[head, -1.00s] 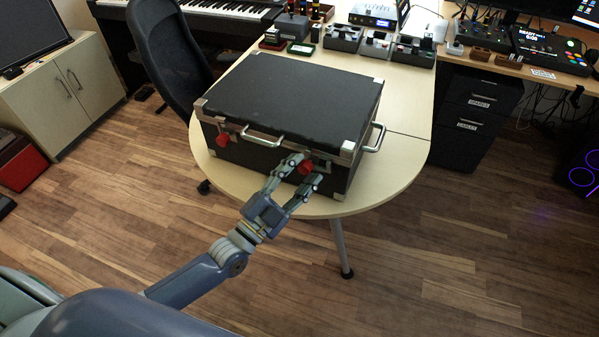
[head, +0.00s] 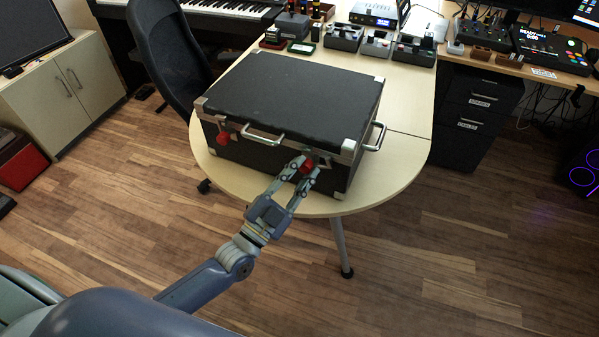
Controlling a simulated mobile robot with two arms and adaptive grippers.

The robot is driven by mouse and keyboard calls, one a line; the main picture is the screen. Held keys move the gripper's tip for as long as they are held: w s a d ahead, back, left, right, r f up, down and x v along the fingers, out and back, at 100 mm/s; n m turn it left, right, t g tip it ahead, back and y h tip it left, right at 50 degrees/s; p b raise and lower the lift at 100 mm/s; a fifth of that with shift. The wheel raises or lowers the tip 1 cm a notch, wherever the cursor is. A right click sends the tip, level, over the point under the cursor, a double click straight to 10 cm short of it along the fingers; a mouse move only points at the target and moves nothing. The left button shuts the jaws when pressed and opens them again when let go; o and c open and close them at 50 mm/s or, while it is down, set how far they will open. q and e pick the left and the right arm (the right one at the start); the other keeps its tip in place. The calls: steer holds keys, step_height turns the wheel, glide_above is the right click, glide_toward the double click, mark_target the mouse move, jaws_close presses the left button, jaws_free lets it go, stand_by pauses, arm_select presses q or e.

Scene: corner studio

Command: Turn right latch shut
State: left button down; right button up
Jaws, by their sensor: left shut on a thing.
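A black case (head: 290,95) with metal corners lies with its lid down on the rounded end of a light wood table (head: 395,165). Its front has a silver handle (head: 262,138), a red left latch (head: 223,137) and a red right latch (head: 307,165). My left gripper (head: 305,169) is at the front of the case with its fingers closed on the right latch from both sides. The fingers partly cover this latch, so its exact turn angle is hard to tell. My right gripper is not in view.
A black office chair (head: 165,60) stands close to the table's left side. Several small devices (head: 375,45) stand at the table's back. A black drawer unit (head: 475,110) is to the right. The wood floor in front is clear.

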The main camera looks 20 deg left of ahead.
arm_select(q)
steer(key=n, duration=0.2)
steer(key=n+t+y, duration=0.1)
steer(key=n, duration=0.1)
steer(key=shift+d+y, duration=0.1)
steer(key=shift+y, duration=0.2)
steer(key=n+y, duration=0.1)
steer(key=n, duration=0.1)
steer(key=n+t+y, duration=0.1)
steer(key=n, duration=0.2)
steer(key=shift+d+r+y, duration=0.1)
steer(key=shift+d+y, duration=0.05)
steer(key=shift+y, duration=0.15)
steer(key=n+y, duration=0.1)
steer(key=n, duration=0.1)
steer(key=n+y+p, duration=0.1)
steer(key=n, duration=0.2)
steer(key=shift+d+r+y, duration=0.1)
steer(key=shift+y, duration=0.3)
steer(key=shift+n+g+y+p, duration=0.35)
steer(key=shift+n+y, duration=0.75)
steer(key=shift+n, duration=1.6)
steer(key=c, duration=1.3)
jaws_free()
steer(key=shift+c, duration=0.2)
steer(key=shift+d, duration=0.1)
